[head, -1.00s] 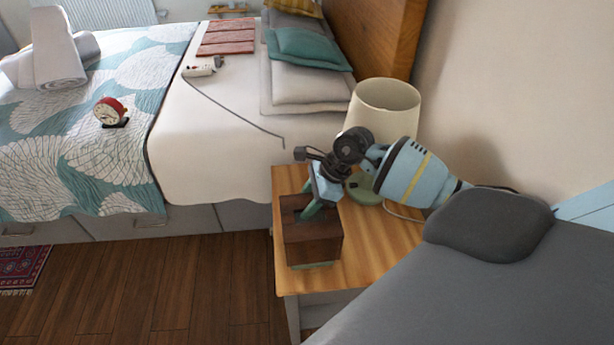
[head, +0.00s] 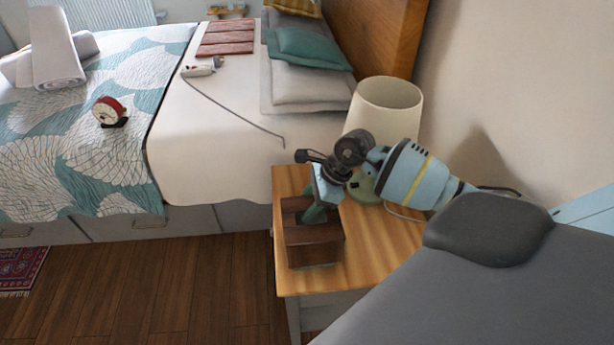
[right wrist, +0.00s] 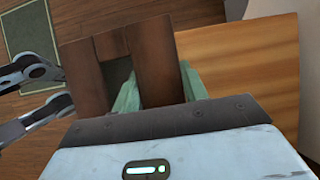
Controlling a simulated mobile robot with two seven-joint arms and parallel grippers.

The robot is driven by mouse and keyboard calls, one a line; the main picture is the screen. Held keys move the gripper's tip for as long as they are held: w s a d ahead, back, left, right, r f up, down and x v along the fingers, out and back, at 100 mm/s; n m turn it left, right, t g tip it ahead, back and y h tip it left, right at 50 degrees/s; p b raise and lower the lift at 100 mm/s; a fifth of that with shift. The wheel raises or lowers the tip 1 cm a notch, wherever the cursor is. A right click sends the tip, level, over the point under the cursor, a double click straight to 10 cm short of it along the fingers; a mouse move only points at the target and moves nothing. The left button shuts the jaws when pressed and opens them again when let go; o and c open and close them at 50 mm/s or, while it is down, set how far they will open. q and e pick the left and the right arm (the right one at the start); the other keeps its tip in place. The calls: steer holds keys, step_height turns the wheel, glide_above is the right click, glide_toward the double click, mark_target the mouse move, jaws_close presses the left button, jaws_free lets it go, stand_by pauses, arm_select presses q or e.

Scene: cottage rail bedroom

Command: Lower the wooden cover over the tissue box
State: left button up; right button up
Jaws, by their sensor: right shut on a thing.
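The dark brown wooden cover (head: 314,250) sits upright on the near part of the nightstand (head: 375,250), with an opening in its top. My right gripper (head: 315,213) comes down on it from above and is shut on it. In the right wrist view the cover (right wrist: 158,70) shows one wooden strip between the green fingers (right wrist: 158,95), one finger in the opening and one outside. I cannot make out the tissue box; the cover hides whatever is under it. My left gripper is not in view.
A cream-shaded lamp (head: 385,105) stands behind my right gripper, close to my wrist, with its cable on the nightstand. The bed (head: 220,140) is behind and to the left. The nightstand's front edge is close to the cover. Right of the cover the top is clear.

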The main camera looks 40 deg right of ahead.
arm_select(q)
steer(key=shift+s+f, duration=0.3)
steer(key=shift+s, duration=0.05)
arm_select(e)
steer(key=shift+s+a+f, duration=0.15)
steer(key=shift+a+f, duration=0.1)
steer(key=shift+f, duration=0.3)
arm_select(q)
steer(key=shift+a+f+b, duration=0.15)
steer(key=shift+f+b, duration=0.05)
steer(key=shift+b, duration=0.15)
arm_select(e)
steer(key=shift+a+f, duration=0.15)
steer(key=shift+f, duration=0.05)
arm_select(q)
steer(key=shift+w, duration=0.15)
arm_select(e)
steer(key=o, duration=1.2)
steer(key=shift+f, duration=0.1)
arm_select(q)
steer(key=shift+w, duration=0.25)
